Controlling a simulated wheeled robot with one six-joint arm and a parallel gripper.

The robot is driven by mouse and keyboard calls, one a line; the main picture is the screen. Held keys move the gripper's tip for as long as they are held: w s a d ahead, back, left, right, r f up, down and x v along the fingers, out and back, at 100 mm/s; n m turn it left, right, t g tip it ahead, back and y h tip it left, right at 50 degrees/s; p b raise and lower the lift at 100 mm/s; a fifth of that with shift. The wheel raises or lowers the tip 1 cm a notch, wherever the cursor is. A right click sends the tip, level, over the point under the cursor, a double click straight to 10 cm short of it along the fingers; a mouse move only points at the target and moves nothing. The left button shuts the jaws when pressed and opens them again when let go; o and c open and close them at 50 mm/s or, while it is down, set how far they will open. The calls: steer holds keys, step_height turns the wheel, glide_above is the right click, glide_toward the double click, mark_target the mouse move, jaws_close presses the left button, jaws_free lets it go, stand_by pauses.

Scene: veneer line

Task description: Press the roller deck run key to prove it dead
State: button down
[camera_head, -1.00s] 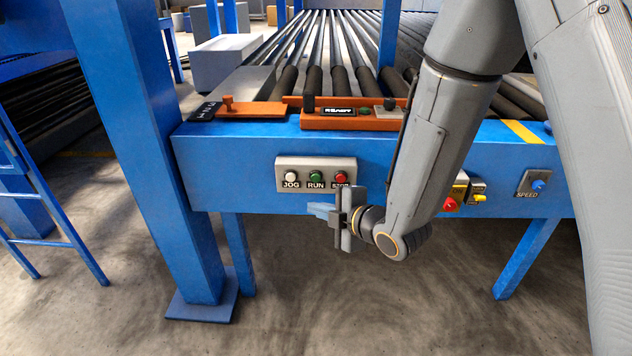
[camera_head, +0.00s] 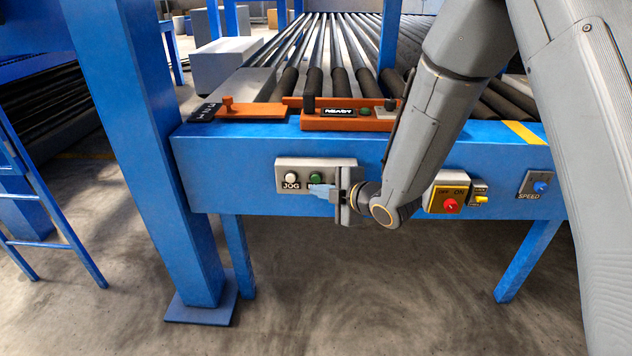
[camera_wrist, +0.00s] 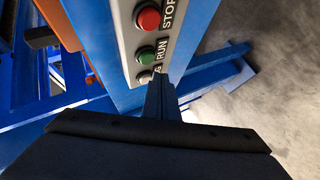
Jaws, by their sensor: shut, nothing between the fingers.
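The key panel (camera_head: 284,163) is a light grey box on the front of the blue roller deck frame. The green RUN key (camera_head: 316,177) sits on it, right of the white JOG key (camera_head: 291,177). My gripper (camera_head: 322,190) is shut and empty, its tips just below the RUN key and covering most of its label. The red STOP key is hidden behind my gripper in the head view. In the wrist view the green RUN key (camera_wrist: 146,55) and red STOP key (camera_wrist: 149,18) show clear of my fingers (camera_wrist: 160,84). I cannot tell whether the tips touch the panel.
A yellow switch plate with a red knob (camera_head: 450,205) and a SPEED knob plate (camera_head: 535,184) are right of my wrist. An orange tray with a display (camera_head: 337,122) lies on the deck top. A blue post (camera_head: 150,150) stands left. Free floor lies below the deck.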

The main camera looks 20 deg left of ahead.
steer(key=shift+w+a, duration=0.15)
steer(key=shift+w, duration=0.45)
steer(key=shift+w, duration=0.15)
stand_by(1.6)
steer(key=shift+w+a, duration=0.1)
steer(key=shift+w, duration=0.15)
steer(key=shift+w, duration=0.4)
stand_by(0.7)
steer(key=shift+s, duration=0.8)
steer(key=s, duration=0.2)
steer(key=s+d, duration=0.1)
steer(key=s, duration=0.2)
steer(key=shift+d, duration=0.2)
